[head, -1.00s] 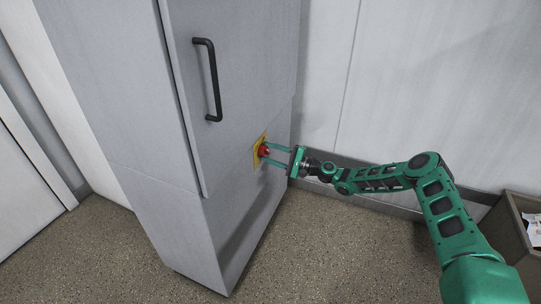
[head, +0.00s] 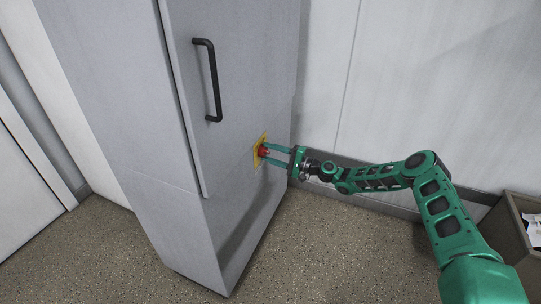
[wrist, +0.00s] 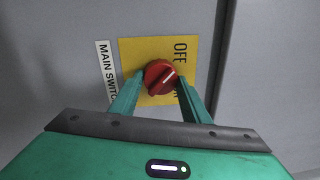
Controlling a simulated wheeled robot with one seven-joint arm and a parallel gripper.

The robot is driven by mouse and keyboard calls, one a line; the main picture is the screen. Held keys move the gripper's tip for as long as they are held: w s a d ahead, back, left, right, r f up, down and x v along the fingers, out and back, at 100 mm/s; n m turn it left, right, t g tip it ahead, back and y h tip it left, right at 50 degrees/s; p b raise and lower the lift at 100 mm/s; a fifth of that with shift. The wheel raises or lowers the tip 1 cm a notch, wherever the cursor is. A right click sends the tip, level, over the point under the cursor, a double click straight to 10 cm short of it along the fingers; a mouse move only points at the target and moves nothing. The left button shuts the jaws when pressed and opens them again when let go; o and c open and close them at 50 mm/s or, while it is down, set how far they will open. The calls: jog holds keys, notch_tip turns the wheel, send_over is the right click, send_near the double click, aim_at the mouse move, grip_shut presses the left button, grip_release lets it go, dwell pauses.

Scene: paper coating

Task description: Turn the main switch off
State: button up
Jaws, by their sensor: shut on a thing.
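The lower word is mostly hidden by a finger. The knob's white mark is slanted in the picture. My gripper (wrist: 158,92) has its two green fingers closed on the knob's sides.
The tall grey cabinet (head: 150,120) has a black handle (head: 211,80) on its door, left of and above the switch. A bin (head: 515,235) with papers stands at the far right. Speckled floor (head: 330,265) is clear in front.

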jog(key=o, duration=1)
jog(key=shift+s+a+f, duration=0.15)
jog(key=shift+s+f, duration=0.05)
jog(key=shift+o, duration=0.2)
jog(key=shift+w, duration=0.1)
jog(key=shift+r, duration=0.1)
jog(key=v, duration=1.1)
jog(key=shift+w, duration=0.1)
